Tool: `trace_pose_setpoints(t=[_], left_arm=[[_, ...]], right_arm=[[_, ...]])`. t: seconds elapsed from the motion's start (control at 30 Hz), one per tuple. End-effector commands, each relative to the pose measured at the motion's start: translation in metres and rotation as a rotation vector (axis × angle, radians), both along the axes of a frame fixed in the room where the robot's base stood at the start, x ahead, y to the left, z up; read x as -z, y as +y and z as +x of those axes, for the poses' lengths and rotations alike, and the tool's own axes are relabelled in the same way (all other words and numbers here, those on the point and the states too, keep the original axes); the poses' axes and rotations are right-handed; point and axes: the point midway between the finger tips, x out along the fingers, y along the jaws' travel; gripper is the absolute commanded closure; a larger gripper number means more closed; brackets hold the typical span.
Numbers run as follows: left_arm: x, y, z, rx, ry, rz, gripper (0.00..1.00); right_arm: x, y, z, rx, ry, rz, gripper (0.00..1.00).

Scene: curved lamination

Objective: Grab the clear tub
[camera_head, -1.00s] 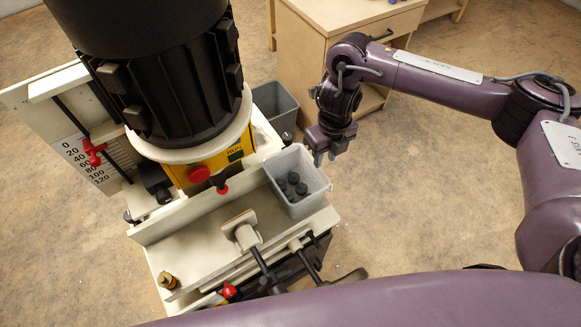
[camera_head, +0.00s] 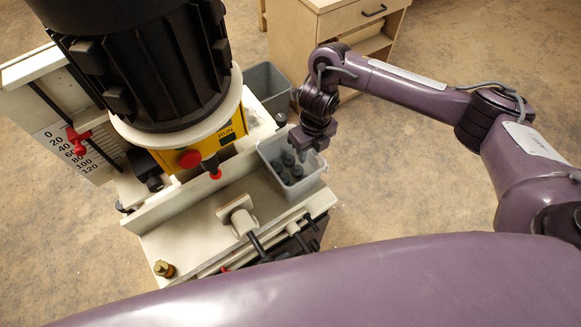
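The clear tub (camera_head: 297,189) is a translucent, whitish open box on the right end of the machine's table. Several dark round pieces (camera_head: 290,170) lie in it. My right gripper (camera_head: 312,153) points down at the tub's far right rim, with its fingers overlapping the tub's far edge in the head view. The fingers are small and partly hidden, so I cannot tell whether they touch the rim or how far apart they are. My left gripper is not in view.
A machine with a large black motor (camera_head: 150,65) and a white table (camera_head: 190,235) stands at left. Behind the tub is a grey bin (camera_head: 266,86). A wooden cabinet (camera_head: 300,40) stands at the back. The floor (camera_head: 400,190) right of the tub is clear.

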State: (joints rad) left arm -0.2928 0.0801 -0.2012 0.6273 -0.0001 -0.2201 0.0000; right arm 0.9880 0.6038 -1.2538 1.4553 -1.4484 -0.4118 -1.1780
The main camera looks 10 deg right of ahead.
Motion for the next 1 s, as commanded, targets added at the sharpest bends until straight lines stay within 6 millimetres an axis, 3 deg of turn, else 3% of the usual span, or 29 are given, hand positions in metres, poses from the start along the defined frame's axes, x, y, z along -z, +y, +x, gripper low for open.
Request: trace_pose_setpoints(t=[0.07, 0.3, 0.77, 1.0], left_arm=[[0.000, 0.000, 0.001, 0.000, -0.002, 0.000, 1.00], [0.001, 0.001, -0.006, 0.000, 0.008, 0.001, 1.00], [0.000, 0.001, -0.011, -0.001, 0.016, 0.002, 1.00], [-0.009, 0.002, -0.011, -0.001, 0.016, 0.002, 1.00]], right_arm=[[0.000, 0.000, 0.000, 0.000, 0.000, 0.000, 0.72], [-0.001, 0.000, 0.000, 0.000, 0.000, 0.001, 1.00], [-0.005, 0.001, 0.001, -0.001, -0.003, 0.002, 1.00], [-0.032, 0.000, 0.002, -0.002, -0.006, 0.001, 1.00]])
